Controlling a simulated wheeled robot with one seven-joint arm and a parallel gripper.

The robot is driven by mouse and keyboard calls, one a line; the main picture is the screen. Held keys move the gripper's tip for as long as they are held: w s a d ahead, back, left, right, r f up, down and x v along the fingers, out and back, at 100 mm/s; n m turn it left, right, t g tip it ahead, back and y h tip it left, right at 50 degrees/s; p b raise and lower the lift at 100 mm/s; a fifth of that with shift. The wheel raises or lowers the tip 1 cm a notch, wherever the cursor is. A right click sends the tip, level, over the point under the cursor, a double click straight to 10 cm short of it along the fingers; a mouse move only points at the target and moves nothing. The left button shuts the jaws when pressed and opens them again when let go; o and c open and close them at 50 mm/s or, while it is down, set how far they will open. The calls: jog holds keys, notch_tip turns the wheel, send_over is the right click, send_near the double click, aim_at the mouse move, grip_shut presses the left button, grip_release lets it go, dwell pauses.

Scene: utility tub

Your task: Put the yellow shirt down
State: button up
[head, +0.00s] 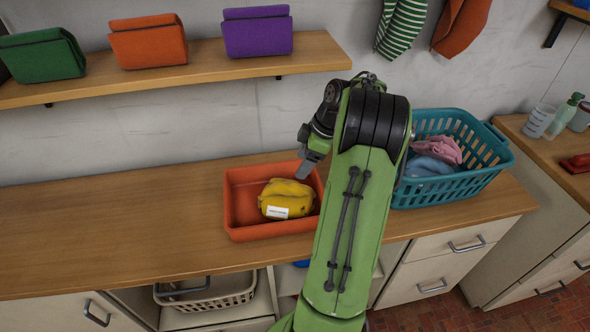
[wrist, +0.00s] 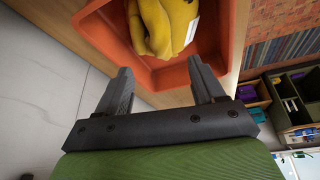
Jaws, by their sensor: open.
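The yellow shirt (head: 284,197), bunched up with a white label, lies in the orange tub (head: 240,232) on the wooden counter. In the wrist view the shirt (wrist: 165,25) rests inside the tub (wrist: 165,76), partly cut off by the top of the picture. My gripper (head: 304,172) is above the tub's back right part. In the wrist view the fingers of my gripper (wrist: 165,78) are spread apart with nothing between them, and the shirt is beyond their tips. The shirt and the gripper look apart.
A teal basket (head: 470,185) with pink and blue cloths stands right of my arm. The counter (head: 110,225) left of the tub is clear. Bottles (head: 565,115) stand at far right.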

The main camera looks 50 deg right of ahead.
jog(key=w+a+r+m+h, duration=0.1)
jog(key=a+r, duration=0.5)
jog(key=a, duration=0.5)
jog(key=w+a+r+m+h, duration=0.15)
jog(key=a+r, duration=0.35)
jog(key=a, duration=0.6)
jog(key=s+a+m+t, duration=0.1)
jog(key=s+a+m, duration=0.3)
jog(key=s+a, duration=0.7)
jog(key=s, duration=0.4)
jog(key=shift+a+f+m+t, duration=0.3)
jog(key=shift+m+t, duration=0.05)
jog(key=shift+t, duration=0.05)
